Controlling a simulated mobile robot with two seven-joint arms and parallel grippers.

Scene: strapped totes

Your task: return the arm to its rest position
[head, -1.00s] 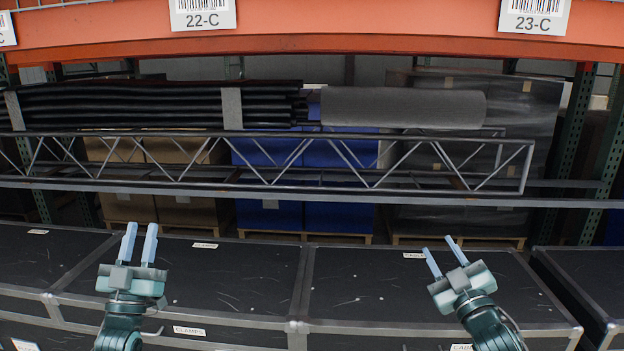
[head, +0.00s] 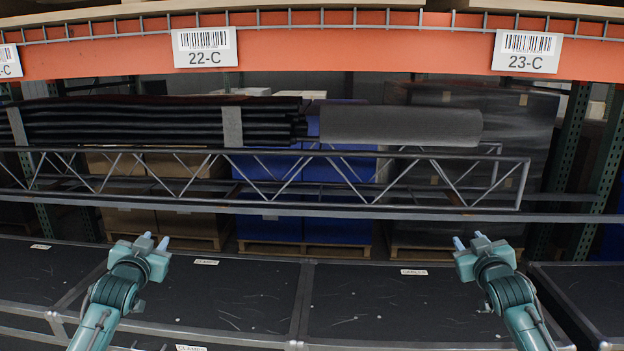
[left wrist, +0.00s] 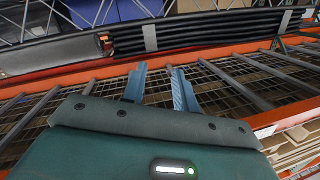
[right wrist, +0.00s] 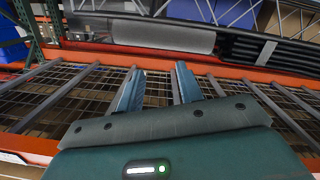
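My left gripper (head: 153,242) is raised in front of the black cases at the left of the head view. Its two blue fingers are apart with nothing between them, as the left wrist view (left wrist: 156,85) also shows. My right gripper (head: 468,241) is at about the same height on the right. Its fingers are apart and empty too, seen in the right wrist view (right wrist: 156,85). Neither gripper touches anything that I can see.
Black lidded cases (head: 390,300) with metal edges stand in a row below the grippers. Behind them a metal truss (head: 300,208) runs across, with strapped black tubes (head: 150,122) and a grey roll (head: 400,126). An orange beam (head: 350,55) crosses above.

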